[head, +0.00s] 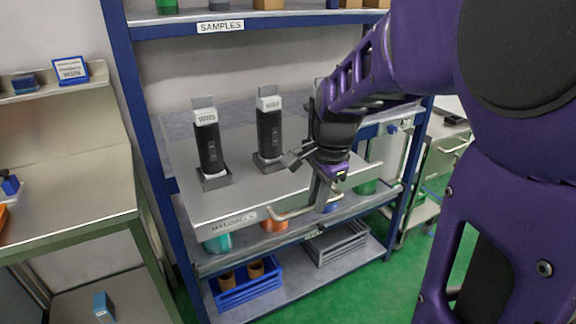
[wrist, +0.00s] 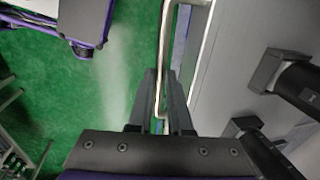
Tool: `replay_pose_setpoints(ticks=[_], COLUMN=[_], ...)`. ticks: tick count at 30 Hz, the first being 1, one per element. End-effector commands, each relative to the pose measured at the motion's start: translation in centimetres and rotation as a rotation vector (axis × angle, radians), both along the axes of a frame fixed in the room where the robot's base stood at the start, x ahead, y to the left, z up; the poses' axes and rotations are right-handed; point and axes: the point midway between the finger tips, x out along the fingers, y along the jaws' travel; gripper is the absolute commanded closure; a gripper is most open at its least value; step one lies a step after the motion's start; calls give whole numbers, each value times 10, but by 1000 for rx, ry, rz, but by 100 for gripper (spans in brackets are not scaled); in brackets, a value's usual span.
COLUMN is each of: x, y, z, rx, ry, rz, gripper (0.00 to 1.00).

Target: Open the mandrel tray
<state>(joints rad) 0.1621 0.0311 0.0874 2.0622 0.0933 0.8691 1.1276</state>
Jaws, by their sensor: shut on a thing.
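The mandrel tray (head: 240,188) is a flat grey slab in the blue rack with a bar handle (head: 288,213) along its front. Black mandrels (head: 209,145) (head: 269,135) stand upright on it in square bases. My gripper (head: 322,180) is at the right part of the handle. In the wrist view, my gripper (wrist: 164,78) is shut on the handle (wrist: 163,50), whose bar runs between the fingers. The tray (wrist: 222,75) lies to the right there, with mandrels (wrist: 298,84) on it. My arm hides the tray's right rear part in the head view.
Below the tray, a lower shelf holds a blue crate (head: 245,286) and a grey crate (head: 338,243). A metal side table (head: 75,190) stands at left and a cart (head: 440,145) at right. Green floor (wrist: 115,85) is open in front of the tray.

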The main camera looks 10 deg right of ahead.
Motion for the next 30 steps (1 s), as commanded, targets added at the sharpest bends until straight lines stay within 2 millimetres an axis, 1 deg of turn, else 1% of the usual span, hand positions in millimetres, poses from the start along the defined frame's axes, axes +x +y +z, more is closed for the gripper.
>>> replay_pose_setpoints(ticks=[18, 19, 21, 24, 30], x=[0, 0, 0, 0, 0], y=[-1, -1, -1, 0, 0], z=[0, 0, 0, 0, 0], rx=[-1, -1, -1, 0, 0], ry=[0, 0, 0, 0, 0], rz=[-1, -1, -1, -1, 0], gripper=[100, 81, 68, 53, 53])
